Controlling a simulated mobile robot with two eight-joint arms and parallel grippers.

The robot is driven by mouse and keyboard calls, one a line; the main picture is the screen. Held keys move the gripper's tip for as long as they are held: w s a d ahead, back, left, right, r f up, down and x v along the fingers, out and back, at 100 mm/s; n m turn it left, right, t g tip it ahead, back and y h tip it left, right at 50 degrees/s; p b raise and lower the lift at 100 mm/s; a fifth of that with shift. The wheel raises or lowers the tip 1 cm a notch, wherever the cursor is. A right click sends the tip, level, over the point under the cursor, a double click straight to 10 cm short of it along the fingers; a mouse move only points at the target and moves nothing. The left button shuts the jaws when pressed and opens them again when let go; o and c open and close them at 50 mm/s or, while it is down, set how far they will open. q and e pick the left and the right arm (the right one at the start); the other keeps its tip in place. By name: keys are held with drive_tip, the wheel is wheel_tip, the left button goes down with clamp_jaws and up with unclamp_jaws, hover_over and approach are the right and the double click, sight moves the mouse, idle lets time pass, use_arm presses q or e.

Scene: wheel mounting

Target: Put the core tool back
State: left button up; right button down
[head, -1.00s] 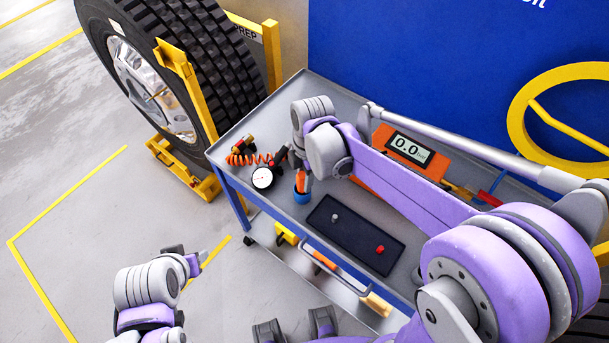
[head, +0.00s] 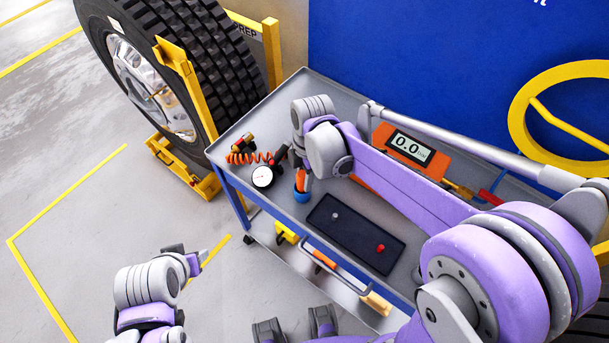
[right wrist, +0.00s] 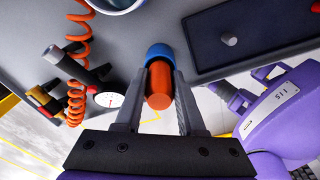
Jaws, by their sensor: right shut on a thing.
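The core tool shows as an orange handle (right wrist: 158,85) between the two fingers of my right gripper (right wrist: 160,100). It also shows in the head view (head: 299,183), pointing down at a blue round holder (head: 302,197) on the trolley's front edge. In the right wrist view the handle's far end meets the blue holder (right wrist: 160,52); how deep it sits is hidden. My right gripper (head: 299,172) is shut on the handle. My left arm is at the lower left in the head view, apart from the trolley; its fingers are not clear.
On the grey trolley (head: 245,130), a gauge (head: 263,177) with an orange coiled hose lies left of the gripper. A dark mat (head: 340,232) holds a grey piece and a red piece. An orange device (head: 408,148) reads 0.0. A large wheel (head: 150,90) stands at left.

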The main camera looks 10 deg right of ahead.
drive_tip(key=shift+f+b, duration=0.3)
drive_tip(key=shift+f, duration=0.2)
drive_tip(key=shift+c, duration=2.1)
unclamp_jaws()
drive_tip(key=shift+r, duration=0.1)
drive_tip(key=r, duration=0.7)
drive_tip(key=r+p, duration=0.1)
drive_tip(key=r, duration=0.2)
drive_tip(key=shift+d+r, duration=0.35)
